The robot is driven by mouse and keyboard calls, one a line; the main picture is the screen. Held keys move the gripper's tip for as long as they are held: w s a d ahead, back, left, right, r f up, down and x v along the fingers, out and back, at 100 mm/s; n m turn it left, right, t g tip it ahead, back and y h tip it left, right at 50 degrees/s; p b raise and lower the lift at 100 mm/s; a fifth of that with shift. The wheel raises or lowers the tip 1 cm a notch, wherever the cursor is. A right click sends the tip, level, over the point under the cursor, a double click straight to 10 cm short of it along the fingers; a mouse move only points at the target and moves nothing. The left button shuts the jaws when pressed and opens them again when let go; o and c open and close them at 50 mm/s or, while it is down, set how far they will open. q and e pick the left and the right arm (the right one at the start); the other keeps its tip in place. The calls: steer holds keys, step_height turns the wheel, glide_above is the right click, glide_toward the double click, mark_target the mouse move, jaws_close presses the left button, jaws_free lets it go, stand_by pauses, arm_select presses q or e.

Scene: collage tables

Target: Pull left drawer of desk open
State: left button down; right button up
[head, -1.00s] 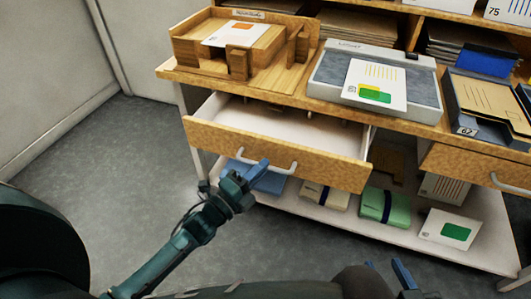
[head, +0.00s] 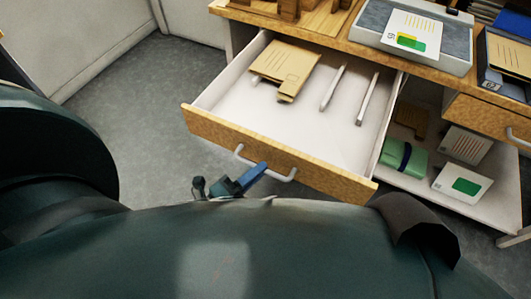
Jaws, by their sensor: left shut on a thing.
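The left drawer (head: 282,153) of the desk (head: 300,30) stands well open, its white inside showing. A brown folder (head: 288,68) and two pale sticks (head: 334,87) lie in it. The drawer's white U-shaped handle (head: 287,175) is on the wooden front. My left gripper (head: 252,178) is at the handle and shut on it, its blue finger against the bar. Most of my left arm is hidden behind my own body. My right gripper does not show.
The right drawer (head: 481,117) is shut. A green bundle (head: 403,160) lies on the lower shelf. Grey floor is clear at left.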

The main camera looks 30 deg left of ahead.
arm_select(q)
steer(key=s, duration=0.2)
steer(key=shift+s, duration=0.35)
steer(key=c, duration=1.5)
jaws_free()
steer(key=shift+s, duration=0.1)
steer(key=shift+a, duration=0.1)
steer(key=v, duration=1.3)
steer(key=shift+s, duration=0.1)
